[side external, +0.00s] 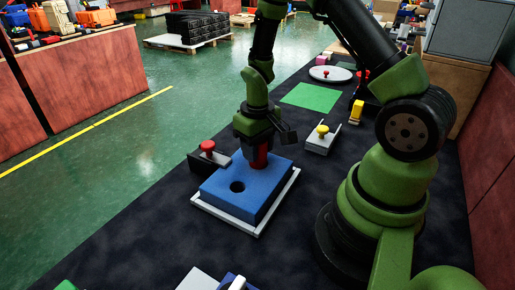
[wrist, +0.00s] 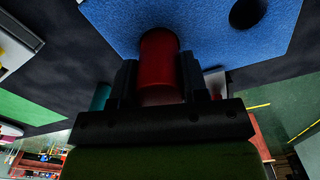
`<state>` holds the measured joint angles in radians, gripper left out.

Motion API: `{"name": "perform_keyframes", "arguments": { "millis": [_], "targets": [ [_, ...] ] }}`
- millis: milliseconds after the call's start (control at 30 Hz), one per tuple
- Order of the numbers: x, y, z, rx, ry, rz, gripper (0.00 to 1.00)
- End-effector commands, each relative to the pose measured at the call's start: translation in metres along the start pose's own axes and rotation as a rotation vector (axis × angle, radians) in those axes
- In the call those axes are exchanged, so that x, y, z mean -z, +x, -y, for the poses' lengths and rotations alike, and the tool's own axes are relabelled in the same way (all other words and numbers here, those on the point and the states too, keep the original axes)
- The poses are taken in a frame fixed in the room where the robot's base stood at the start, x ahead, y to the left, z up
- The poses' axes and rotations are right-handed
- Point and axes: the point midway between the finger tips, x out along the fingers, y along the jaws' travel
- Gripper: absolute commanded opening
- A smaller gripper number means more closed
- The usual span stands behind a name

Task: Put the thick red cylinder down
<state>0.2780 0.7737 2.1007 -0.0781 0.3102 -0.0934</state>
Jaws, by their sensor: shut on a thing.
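The thick red cylinder (side external: 261,158) is upright between the fingers of my gripper (side external: 259,148), which is shut on it. In the wrist view the red cylinder (wrist: 159,58) sticks out past the fingertips (wrist: 158,80) towards the blue block. The blue block (side external: 262,188) lies on a white base (side external: 259,228). It has an open round hole (side external: 237,187), which also shows in the wrist view (wrist: 246,13). The cylinder's lower end is at the back part of the block. I cannot tell whether it touches the top or sits in a hole.
A red knob (side external: 208,146) on a dark piece stands just left of the block. A yellow knob (side external: 322,130) on a grey holder stands to the right. A green square (side external: 311,97) and a round white plate (side external: 330,74) lie farther back.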

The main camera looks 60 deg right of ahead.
Motion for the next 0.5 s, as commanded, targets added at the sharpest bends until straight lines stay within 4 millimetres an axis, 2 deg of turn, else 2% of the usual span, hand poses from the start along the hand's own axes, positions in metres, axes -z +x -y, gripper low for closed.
{"name": "perform_keyframes", "arguments": {
  "millis": [433,467,500],
  "targets": [
    [0.0003,0.0078,0.0000,0.000,-0.001,-0.001,0.15],
    [0.0005,0.0074,0.0000,0.000,-0.001,-0.002,0.48],
    [0.0005,0.0072,0.0000,0.000,-0.001,-0.002,0.57]
  ]
}}
